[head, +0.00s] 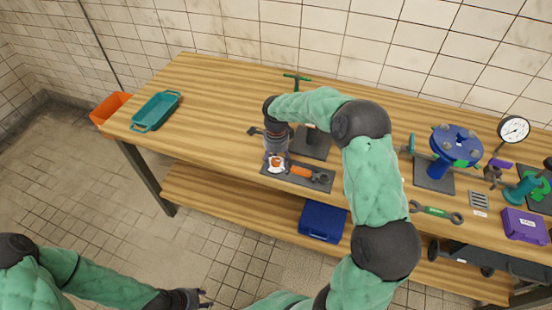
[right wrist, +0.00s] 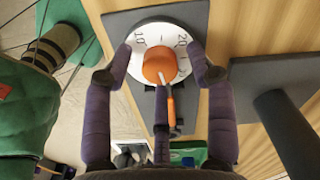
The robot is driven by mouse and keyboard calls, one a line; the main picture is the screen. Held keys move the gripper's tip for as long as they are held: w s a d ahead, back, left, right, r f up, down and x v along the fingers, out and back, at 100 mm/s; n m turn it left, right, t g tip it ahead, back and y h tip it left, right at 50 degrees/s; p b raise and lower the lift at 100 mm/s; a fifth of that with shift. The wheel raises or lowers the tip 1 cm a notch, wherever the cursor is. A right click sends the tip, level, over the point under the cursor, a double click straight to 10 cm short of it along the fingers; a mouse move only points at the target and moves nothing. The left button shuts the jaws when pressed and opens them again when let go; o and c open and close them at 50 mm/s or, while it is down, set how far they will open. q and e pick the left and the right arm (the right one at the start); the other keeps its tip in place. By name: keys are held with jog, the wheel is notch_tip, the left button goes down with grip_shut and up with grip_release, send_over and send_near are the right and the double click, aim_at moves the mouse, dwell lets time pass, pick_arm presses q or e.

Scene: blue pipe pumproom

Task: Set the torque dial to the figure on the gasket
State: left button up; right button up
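The white torque dial (right wrist: 145,38) lies on a dark plate in the right wrist view. It has an orange knob (right wrist: 158,66), and the figures 10 and 20 show on its face. An orange bar extends below the knob. In the head view the dial (head: 277,164) is partly hidden under my right gripper (head: 277,156). The right gripper's fingers (right wrist: 161,68) are spread on both sides of the knob, apart from it. My left gripper (head: 206,297) is open and empty at the bottom, away from the bench. I cannot make out a gasket or its figure.
A blue flange stand (head: 455,146), gauge (head: 514,130), green-handled wrench (head: 436,211) and purple box (head: 524,225) stand or lie to the right. A teal tray (head: 155,111) is at the far left. The bench between tray and dial is clear.

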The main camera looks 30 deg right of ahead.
aim_at(276, 161)
notch_tip(276, 161, up, 12)
dwell(0.7)
jog(key=shift+f, duration=0.1)
dwell(0.4)
